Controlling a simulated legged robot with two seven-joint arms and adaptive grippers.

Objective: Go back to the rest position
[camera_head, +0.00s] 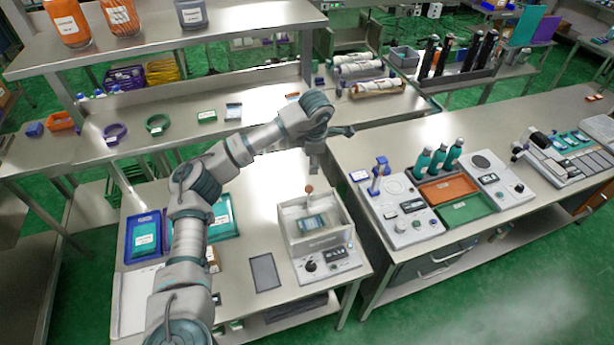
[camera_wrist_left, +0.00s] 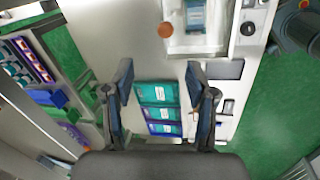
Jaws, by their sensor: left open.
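My left arm reaches in from the lower left of the head view. My left gripper (camera_head: 317,155) hangs above the back of the workbench, behind the sleeve applicator (camera_head: 323,245). In the left wrist view the two fingers (camera_wrist_left: 160,78) are spread apart with nothing between them. The applicator is a clear-walled box with a teal-labelled item inside and a round orange-brown knob (camera_head: 309,188) above its back edge. Part of the box also shows at the top of the left wrist view (camera_wrist_left: 200,45). My right gripper is not in view.
Blue and teal trays (camera_head: 145,235) lie on the bench's left side, and a dark flat pad (camera_head: 265,272) lies beside the applicator. A shelf with containers stands behind. The right counter holds a bottle rack (camera_head: 437,174) and devices. The bench centre is mostly clear.

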